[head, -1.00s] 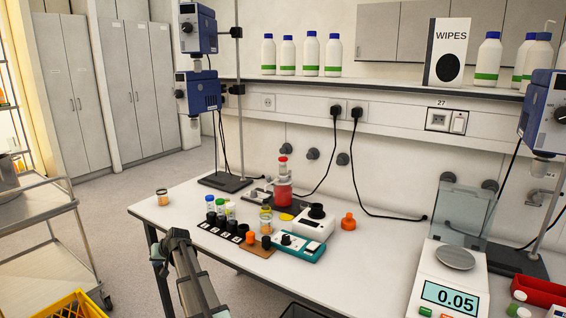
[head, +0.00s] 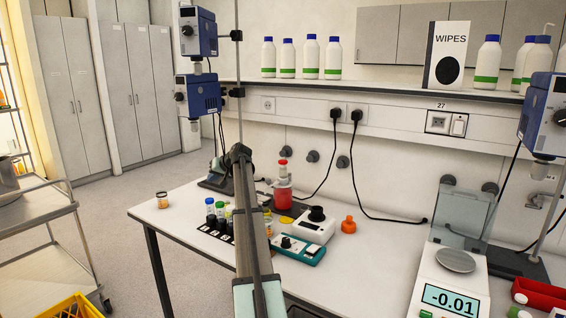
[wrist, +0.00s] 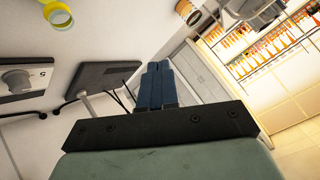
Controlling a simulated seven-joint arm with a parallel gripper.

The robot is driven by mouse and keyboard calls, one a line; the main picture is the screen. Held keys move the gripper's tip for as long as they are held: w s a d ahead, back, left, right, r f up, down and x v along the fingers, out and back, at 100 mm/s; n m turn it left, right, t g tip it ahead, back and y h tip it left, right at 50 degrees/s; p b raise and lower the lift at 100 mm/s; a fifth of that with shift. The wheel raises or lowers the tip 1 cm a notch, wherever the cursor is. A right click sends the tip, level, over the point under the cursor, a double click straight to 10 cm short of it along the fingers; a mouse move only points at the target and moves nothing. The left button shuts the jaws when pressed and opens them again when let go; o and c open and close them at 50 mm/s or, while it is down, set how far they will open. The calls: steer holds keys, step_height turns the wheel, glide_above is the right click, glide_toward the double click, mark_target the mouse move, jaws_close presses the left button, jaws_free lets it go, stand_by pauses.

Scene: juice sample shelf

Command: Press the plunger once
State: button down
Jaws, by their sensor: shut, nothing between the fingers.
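The red bottle (head: 283,196) stands upright on the bench with a dispenser on top. Its red-topped plunger (head: 283,162) rises above the bottle, just right of my arm in the head view. My gripper (wrist: 158,68) shows in the wrist view with its blue fingers together and nothing between them. The plunger is not recognisable in the wrist view.
A teal device (head: 297,250), a white device with a black knob (head: 318,226) and an orange piece (head: 348,224) stand near the bottle. A row of vials (head: 216,214) is left of my arm. The balance (head: 453,284) stands at right, with bare bench before it.

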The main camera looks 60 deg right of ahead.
steer(key=s+d+r, duration=0.5)
steer(key=d, duration=0.3)
steer(key=s+d+r, duration=0.5)
steer(key=d, duration=0.3)
step_height(320, 180, up, 7)
steer(key=g+y, duration=0.1)
glide_above(285, 161)
steer(key=shift+d+f, duration=0.15)
steer(key=shift+f, duration=0.2)
steer(key=shift+f, duration=4.2)
steer(key=shift+f, duration=0.2)
steer(key=shift+f, duration=0.25)
